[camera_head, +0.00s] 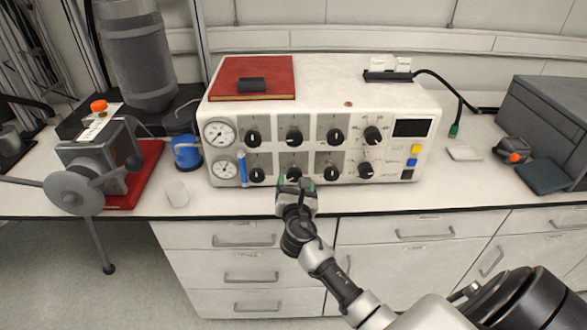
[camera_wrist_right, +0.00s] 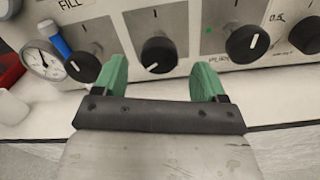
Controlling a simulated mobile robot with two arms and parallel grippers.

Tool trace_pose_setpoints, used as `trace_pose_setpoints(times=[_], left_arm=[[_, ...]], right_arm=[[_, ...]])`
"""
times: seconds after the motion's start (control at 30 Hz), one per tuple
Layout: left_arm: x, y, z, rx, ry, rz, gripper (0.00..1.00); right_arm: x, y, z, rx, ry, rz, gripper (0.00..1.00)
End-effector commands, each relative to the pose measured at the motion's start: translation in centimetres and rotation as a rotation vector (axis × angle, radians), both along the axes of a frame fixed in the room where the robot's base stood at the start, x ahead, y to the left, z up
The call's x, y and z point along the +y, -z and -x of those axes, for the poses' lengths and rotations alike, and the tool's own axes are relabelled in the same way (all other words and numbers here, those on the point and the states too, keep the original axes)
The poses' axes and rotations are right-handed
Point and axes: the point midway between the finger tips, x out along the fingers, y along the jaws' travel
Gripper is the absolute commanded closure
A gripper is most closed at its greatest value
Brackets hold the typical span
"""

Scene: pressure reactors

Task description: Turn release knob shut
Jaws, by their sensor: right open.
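The white control box (camera_head: 320,98) on the bench carries two rows of black knobs. A lower-row knob (camera_wrist_right: 158,54) sits in the middle of the right wrist view, between and beyond the green fingertips; its white mark points down and left. No readable label shows which knob is the release knob. My right gripper (camera_head: 296,184) is open in front of the lower row; its fingers also show in the right wrist view (camera_wrist_right: 161,72). The fingers appear short of the knob, though contact is hard to judge. In the head view the gripper partly covers this knob. My left gripper is out of view.
Neighbouring knobs stand left (camera_wrist_right: 82,67) and right (camera_wrist_right: 247,44). Two gauges (camera_head: 219,133) and a blue-handled tube (camera_head: 242,167) are at the box's left. A white cup (camera_head: 177,193) stands near the bench edge. A red book (camera_head: 258,72) lies on the box.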

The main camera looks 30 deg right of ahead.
Motion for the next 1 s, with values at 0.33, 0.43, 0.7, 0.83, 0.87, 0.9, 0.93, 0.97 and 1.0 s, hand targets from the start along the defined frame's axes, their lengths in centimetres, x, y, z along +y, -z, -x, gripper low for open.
trace_pose_setpoints(times=[0.33,0.43,0.7,0.83,0.87,0.9,0.93,0.97,1.0], left_arm=[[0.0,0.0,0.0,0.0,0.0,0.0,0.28],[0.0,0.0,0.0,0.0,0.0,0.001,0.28],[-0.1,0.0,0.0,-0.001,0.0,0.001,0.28],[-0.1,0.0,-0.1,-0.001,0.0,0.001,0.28],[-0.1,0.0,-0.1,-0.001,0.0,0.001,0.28],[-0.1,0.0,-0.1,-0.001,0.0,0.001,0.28],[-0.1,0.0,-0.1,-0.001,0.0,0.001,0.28],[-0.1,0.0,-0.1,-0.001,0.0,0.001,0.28],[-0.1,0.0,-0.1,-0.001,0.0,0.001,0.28]], right_arm=[[-2.9,0.0,-4.7,0.0,0.0,-0.002,0.28],[-3.2,0.1,-5.2,0.001,-0.001,-0.003,0.28],[-3.4,0.1,-5.4,0.0,-0.001,-0.004,0.28],[-3.3,0.1,-5.4,0.0,-0.001,-0.004,0.41],[-3.3,0.1,-5.4,0.0,-0.001,-0.004,0.45],[-3.3,0.1,-5.4,0.001,-0.001,-0.004,0.51],[-3.3,0.1,-5.4,0.0,-0.001,-0.004,0.56],[-3.3,0.1,-5.4,0.001,-0.001,-0.004,0.6],[-3.3,0.1,-5.4,0.001,-0.001,-0.004,0.67]])
